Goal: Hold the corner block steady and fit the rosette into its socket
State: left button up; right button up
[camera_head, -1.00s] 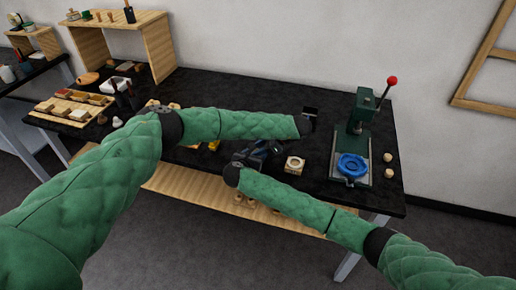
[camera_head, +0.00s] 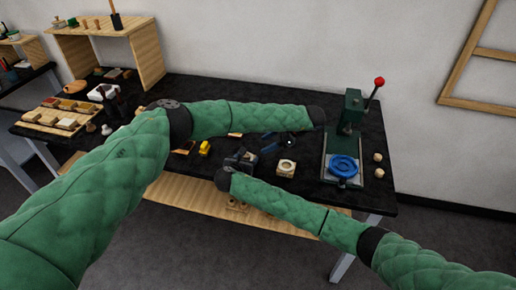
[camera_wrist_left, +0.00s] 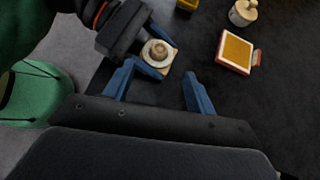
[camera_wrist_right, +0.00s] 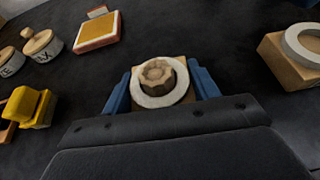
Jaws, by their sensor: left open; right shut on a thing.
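My right gripper (camera_wrist_right: 160,78) is shut on a square wooden corner block (camera_wrist_right: 188,63) low over the black table. A pale ring (camera_wrist_right: 142,98) lies on the block's top. A faceted wooden piece, seemingly the rosette (camera_wrist_right: 158,73), sits inside the ring; I cannot tell how deep it is. The left wrist view also shows this block (camera_wrist_left: 169,68). My left gripper (camera_wrist_left: 160,76) is open and empty, its blue fingers apart and pointing toward the held block without gripping it. In the head view, the sleeves and wrists partly hide both grippers.
Another wooden block (camera_wrist_right: 281,60) with a pale ring stands to the right. An orange-topped box (camera_wrist_right: 97,32), white jars (camera_wrist_right: 42,47) and a yellow tool (camera_wrist_right: 30,107) lie left. Bare table lies between.

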pick_arm(q)
jog(key=shift+v, duration=1.3)
pick_arm(e)
jog(key=o, duration=1.1)
jog(key=shift+c, duration=0.2)
jog(key=v, duration=1.2)
